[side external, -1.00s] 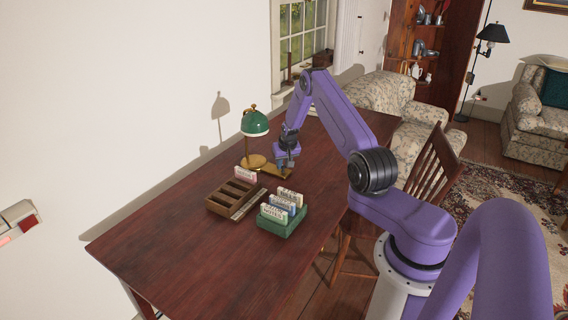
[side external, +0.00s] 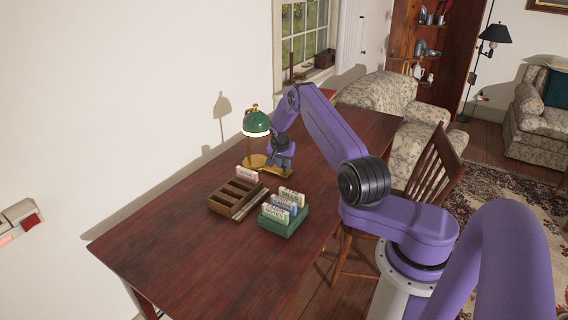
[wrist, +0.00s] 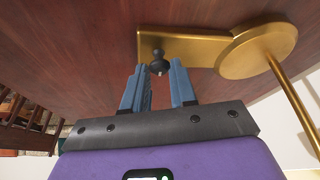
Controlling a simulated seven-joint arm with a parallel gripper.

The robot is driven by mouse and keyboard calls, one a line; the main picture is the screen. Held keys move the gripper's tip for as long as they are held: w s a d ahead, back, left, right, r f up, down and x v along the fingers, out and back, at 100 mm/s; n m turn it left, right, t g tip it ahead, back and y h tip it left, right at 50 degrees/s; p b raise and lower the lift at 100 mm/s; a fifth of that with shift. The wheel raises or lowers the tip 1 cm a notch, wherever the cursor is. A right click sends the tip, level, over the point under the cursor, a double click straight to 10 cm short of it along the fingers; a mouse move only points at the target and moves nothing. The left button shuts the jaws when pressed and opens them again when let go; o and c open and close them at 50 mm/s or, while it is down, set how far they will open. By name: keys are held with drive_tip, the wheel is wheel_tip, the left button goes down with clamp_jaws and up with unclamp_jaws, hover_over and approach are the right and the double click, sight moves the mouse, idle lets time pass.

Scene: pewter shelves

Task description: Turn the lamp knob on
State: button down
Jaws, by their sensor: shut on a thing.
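The desk lamp has a green shade (side external: 256,123) and a brass stand and base. Its brass base plate (wrist: 190,47) shows in the wrist view, with the round foot (wrist: 258,48) at its right end. The dark lamp knob (wrist: 158,62) stands on the plate's left end. My gripper (wrist: 159,72) points at the plate, with its blue fingertips at either side of the knob, shut on it. In the side view my gripper (side external: 282,168) is low at the right end of the plate, and the knob is hidden there. The shade's lower edge is pale.
A wooden compartment tray (side external: 222,206) and a green box (side external: 283,228) with several cards stand in front of the lamp on the wooden table (side external: 170,250). The wall is close behind the lamp. The table's front left is clear. A wooden chair (side external: 436,170) stands at right.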

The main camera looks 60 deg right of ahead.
drive_tip(key=shift+m, duration=0.3)
drive_tip(key=c, duration=0.9)
unclamp_jaws()
drive_tip(key=v, duration=1.7)
drive_tip(key=shift+w+r, duration=0.2)
drive_tip(key=shift+r, duration=0.05)
drive_tip(key=shift+a, duration=0.1)
